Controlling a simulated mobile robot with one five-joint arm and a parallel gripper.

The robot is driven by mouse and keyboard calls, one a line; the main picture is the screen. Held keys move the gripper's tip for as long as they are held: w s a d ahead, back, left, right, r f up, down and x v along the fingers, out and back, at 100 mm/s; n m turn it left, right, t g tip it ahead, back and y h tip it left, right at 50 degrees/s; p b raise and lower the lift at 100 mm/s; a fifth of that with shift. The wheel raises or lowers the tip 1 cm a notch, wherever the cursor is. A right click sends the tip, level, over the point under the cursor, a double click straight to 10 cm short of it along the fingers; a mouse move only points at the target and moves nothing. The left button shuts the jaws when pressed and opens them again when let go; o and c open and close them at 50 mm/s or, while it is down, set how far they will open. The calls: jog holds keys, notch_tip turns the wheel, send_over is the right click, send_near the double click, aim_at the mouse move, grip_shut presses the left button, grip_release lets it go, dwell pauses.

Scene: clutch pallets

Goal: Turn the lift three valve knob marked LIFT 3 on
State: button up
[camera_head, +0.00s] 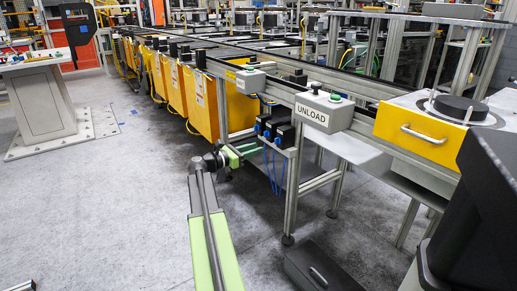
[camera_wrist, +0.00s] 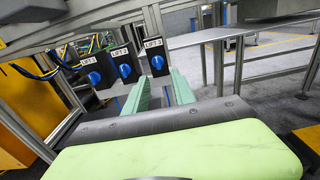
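Three black valve blocks with blue knobs hang under the conveyor frame. In the wrist view their labels read LIFT 1, LIFT 2 and LIFT 3 from left to right. The LIFT 3 knob (camera_wrist: 157,62) is the right one, upright-looking, near the picture's middle. My gripper (camera_wrist: 160,77) is open, its two green fingers pointing toward that knob, one tip low on either side of it. I cannot tell whether they touch it. In the head view my gripper (camera_head: 237,154) is left of the valve blocks (camera_head: 283,133), whose knob faces are hardly visible.
The LIFT 2 knob (camera_wrist: 125,70) and LIFT 1 knob (camera_wrist: 95,78) sit close left of the fingers. Blue hoses (camera_head: 273,167) hang below the blocks. A conveyor leg (camera_head: 292,190) and the UNLOAD box (camera_head: 324,110) are to the right. Floor on the left is open.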

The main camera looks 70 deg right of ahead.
jog(key=v, duration=1.1)
jog(key=shift+a, duration=0.3)
jog(key=shift+w, duration=0.15)
dwell(0.4)
jog(key=v, duration=1.7)
jog(key=shift+a, duration=0.25)
jog(key=shift+w+r, duration=0.1)
